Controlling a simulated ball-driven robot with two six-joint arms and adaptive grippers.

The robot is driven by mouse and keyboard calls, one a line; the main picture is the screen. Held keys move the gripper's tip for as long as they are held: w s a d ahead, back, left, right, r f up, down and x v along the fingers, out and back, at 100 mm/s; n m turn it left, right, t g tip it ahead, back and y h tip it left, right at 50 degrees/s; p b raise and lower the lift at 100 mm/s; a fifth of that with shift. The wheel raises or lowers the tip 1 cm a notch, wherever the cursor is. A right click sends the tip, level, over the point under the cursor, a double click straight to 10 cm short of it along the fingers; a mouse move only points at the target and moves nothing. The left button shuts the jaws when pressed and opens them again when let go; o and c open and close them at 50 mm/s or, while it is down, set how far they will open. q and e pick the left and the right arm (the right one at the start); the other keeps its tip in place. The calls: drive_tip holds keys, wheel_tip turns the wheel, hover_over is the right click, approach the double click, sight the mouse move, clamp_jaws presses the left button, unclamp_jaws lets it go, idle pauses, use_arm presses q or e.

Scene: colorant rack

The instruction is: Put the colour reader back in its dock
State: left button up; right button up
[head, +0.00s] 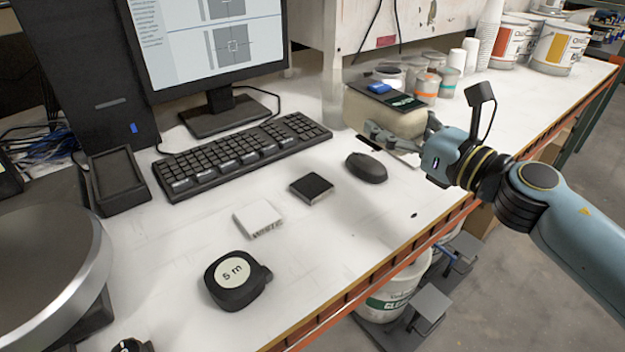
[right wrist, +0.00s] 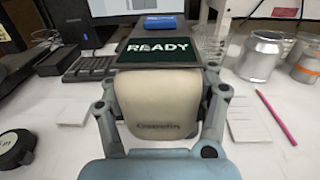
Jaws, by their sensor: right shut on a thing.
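The colour reader (head: 400,118) has a beige body, a dark screen and a blue part on top. It is at the back right of the bench, past the mouse. In the right wrist view its beige body (right wrist: 158,105) is between my fingers and its screen reads READY. My right gripper (head: 404,133) is shut on this body. I cannot tell whether the reader touches the bench. A black cradle that looks like the dock (head: 118,182) stands left of the keyboard, with nothing seen in it. My left gripper is not in view.
A keyboard (head: 245,153), mouse (head: 366,168), black square (head: 311,188), white block (head: 258,218) and tape measure (head: 237,281) lie on the bench. A monitor (head: 215,45) stands behind. Tins and cups stand right of the reader, including a silver can (right wrist: 263,57). The front right bench top is mostly clear.

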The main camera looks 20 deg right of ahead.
drive_tip(key=w+a+f, duration=0.1)
drive_tip(key=a+f, duration=0.1)
drive_tip(key=a, duration=0.1)
drive_tip(key=w+a+f+b, duration=0.1)
drive_tip(key=w+a+f, duration=0.1)
drive_tip(key=a, duration=0.2)
drive_tip(key=w+a+f, duration=0.2)
drive_tip(key=a, duration=0.1)
drive_tip(key=shift+a+f, duration=0.2)
drive_tip(key=shift+f, duration=0.1)
drive_tip(key=shift+f+b, duration=1.25)
drive_tip(key=shift+f, duration=0.65)
drive_tip(key=shift+f, duration=0.15)
drive_tip(key=o, duration=1.7)
drive_tip(key=shift+o, duration=0.2)
